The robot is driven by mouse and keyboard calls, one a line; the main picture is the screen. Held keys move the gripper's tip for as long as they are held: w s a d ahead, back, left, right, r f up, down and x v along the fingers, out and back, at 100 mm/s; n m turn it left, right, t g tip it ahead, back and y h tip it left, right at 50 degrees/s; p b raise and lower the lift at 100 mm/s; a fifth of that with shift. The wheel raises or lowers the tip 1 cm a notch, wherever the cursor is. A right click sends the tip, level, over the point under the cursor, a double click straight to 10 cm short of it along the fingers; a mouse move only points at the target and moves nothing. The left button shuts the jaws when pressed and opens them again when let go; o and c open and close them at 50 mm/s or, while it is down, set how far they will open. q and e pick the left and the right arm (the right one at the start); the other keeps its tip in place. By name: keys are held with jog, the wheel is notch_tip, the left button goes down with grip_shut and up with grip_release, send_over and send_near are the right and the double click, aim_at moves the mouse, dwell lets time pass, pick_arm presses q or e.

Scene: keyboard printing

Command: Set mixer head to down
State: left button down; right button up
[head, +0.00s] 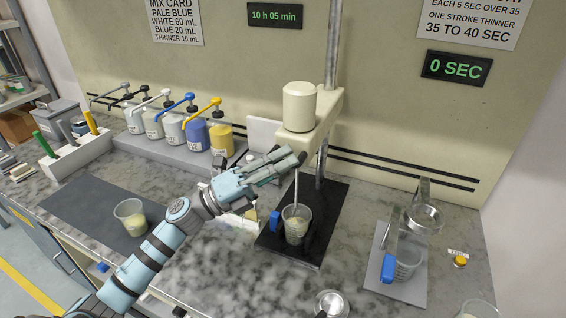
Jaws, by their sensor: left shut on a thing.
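The mixer has a cream cylindrical motor head (300,106) on a cream arm that rides on a grey vertical post (332,55). Its thin shaft (296,190) points down into a clear cup (296,226) of pale liquid on the black mixer base (318,232). A blue clamp piece (275,221) is beside the cup. My left gripper (292,157) comes from the left and is shut at the lower front of the mixer head. The exact part between its fingers is hidden. My right gripper is not in view.
Pump bottles (197,134) stand in a row at the back left. A cup of pale liquid (131,215) stands on a dark mat (88,212). A grey stand with a cup (409,262) is at the right. Bare counter (215,272) lies in front.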

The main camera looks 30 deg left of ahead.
pick_arm(q)
jog(key=shift+f, duration=0.1)
notch_tip(320, 180, down, 9)
jog(key=b, duration=0.7)
jog(key=shift+s+b, duration=0.2)
jog(key=shift+b, duration=0.15)
jog(key=c, duration=1.6)
grip_release()
jog(key=shift+w, duration=0.1)
jog(key=v, duration=1.1)
jog(key=shift+s+a, duration=0.25)
jog(key=shift+a, duration=0.05)
jog(key=shift+f, duration=0.1)
